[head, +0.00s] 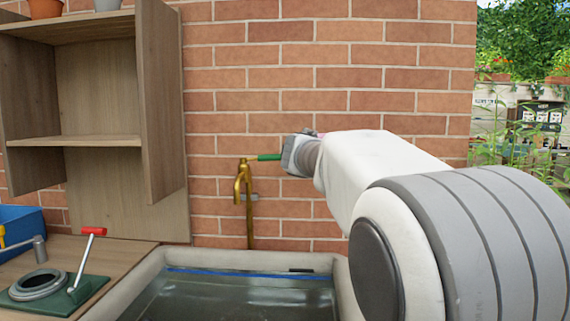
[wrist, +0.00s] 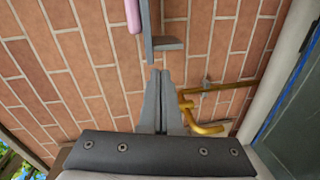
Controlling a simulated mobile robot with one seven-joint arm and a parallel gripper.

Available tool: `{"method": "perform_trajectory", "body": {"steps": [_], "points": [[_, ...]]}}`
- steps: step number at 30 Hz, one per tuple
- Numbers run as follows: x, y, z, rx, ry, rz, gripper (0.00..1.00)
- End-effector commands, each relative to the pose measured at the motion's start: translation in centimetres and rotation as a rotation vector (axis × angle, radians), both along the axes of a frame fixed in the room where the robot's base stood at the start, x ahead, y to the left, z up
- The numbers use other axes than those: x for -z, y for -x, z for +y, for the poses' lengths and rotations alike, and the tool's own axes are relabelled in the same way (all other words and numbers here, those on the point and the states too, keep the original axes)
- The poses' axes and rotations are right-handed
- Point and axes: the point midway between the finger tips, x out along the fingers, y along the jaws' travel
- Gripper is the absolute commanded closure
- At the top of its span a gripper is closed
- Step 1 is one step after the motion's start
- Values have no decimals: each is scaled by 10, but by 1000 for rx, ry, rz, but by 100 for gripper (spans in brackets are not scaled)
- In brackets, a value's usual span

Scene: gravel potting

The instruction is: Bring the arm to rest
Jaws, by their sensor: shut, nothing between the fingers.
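My gripper is seen in the wrist view (wrist: 160,74), with its two grey fingers together and nothing between them. The fingers point at the brick wall (wrist: 90,75). In the head view my arm reaches in from the right, and the grey wrist end is in front of the brick wall (head: 330,75); the fingertips cannot be made out there. The brass tap (head: 241,185) stands just left of my wrist. It also shows right of the fingers in the wrist view (wrist: 206,128); whether they touch is unclear.
A sink (head: 148,270) with water lies below. A wooden shelf (head: 95,141) and a green-based device with a red-handled lever (head: 85,258) are left. A blue bin (head: 22,222) is at the far left. A grey piece with a pink part (wrist: 133,15) is beyond the fingers.

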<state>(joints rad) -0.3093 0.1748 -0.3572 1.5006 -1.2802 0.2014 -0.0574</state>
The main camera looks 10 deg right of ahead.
Motion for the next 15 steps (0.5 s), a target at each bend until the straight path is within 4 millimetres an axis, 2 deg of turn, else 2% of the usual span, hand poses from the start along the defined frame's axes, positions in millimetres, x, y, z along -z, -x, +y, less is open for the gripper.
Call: {"method": "perform_trajectory", "body": {"steps": [2,5,9,12,15], "points": [[1,10,-7,20,-40,4,100],[9,36,-22,74,-152,20,100],[38,97,-41,187,-382,77,100],[66,145,-45,263,-548,133,100],[96,194,-40,336,-701,201,100]]}}
